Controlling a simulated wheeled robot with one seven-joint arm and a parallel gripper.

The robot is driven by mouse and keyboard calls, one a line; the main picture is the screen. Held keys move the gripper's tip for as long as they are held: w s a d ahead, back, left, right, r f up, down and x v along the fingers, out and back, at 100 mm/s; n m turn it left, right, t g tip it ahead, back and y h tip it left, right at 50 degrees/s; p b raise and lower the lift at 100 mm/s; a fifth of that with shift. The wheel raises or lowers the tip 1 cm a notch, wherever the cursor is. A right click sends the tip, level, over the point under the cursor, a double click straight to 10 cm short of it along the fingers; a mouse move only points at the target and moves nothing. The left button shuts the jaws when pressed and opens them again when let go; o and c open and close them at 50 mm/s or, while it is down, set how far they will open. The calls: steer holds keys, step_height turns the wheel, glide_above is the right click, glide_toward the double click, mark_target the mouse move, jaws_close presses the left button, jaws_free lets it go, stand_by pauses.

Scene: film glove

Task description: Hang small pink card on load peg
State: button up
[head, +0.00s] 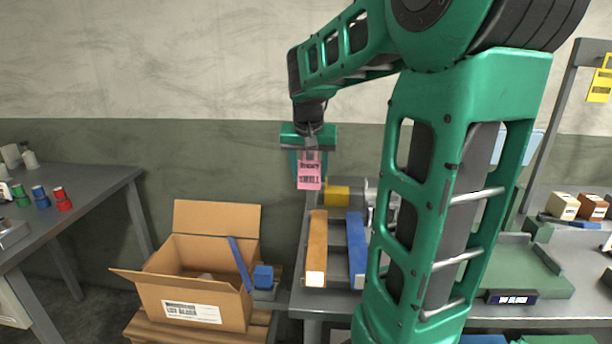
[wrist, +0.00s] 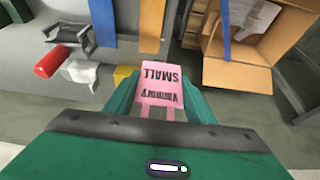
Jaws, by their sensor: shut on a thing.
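The small pink card (head: 309,172) hangs upright below my gripper (head: 310,151), above the left end of the grey table. In the wrist view the pink card (wrist: 161,88) shows the word SMALL, upside down, and two narrow strips run from it back to my gripper (wrist: 158,112). My gripper is shut on the card's strips. No peg that I can name as the load peg shows clearly; my green arm covers much of the middle of the head view. A yellow tag (head: 600,86) hangs from a grey frame at the far right.
An open cardboard box (head: 195,312) stands low on a wooden pallet, left of the table. An orange block (head: 316,250) and a blue block (head: 356,250) lie on the table below my gripper. A side table (head: 95,185) with small coloured cans stands at the left.

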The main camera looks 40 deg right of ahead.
steer(key=shift+w+d+f, duration=0.15)
steer(key=shift+w+d, duration=1)
steer(key=shift+d, duration=0.15)
steer(key=shift+w+d+f, duration=0.4)
steer(key=o, duration=1.1)
steer(key=v, duration=1)
steer(key=shift+r, duration=0.25)
steer(key=shift+s, duration=0.1)
